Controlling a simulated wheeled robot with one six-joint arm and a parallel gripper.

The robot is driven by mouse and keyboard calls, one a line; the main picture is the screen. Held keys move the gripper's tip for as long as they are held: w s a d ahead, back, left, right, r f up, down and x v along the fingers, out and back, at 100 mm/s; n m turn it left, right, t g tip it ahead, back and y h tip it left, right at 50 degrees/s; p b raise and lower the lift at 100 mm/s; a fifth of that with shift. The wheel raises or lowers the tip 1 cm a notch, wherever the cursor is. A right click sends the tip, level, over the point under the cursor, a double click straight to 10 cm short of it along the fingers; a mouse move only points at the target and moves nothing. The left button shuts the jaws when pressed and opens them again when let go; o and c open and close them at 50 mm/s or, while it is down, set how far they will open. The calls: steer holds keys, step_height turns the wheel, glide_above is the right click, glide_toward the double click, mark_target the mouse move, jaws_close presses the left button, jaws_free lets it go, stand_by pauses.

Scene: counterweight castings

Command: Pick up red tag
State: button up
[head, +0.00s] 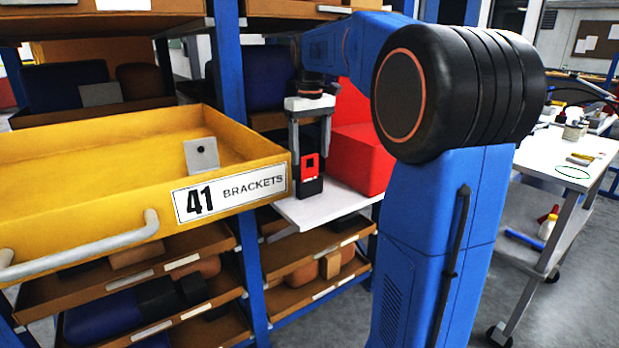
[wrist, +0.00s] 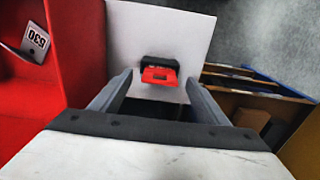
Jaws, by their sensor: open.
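The red tag (head: 309,166) stands upright in a black holder (head: 309,187) on a white shelf board (head: 315,206). In the wrist view the red tag (wrist: 158,75) shows ahead between the fingers, with the black holder around it and the white board (wrist: 150,30) beneath. My gripper (head: 310,150) is open and points down over the tag, one finger on each side. In the wrist view my gripper (wrist: 157,88) has nothing clamped between its fingers. Whether a finger touches the tag or holder cannot be told.
An open yellow drawer (head: 90,180) marked 41 BRACKETS juts out at left, holding a grey plate (head: 201,155). Loaded shelves (head: 310,270) lie below.

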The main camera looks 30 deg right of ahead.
mark_target(312, 173)
step_height(312, 173, down, 5)
steer(key=shift+w, duration=0.15)
steer(key=c, duration=1.1)
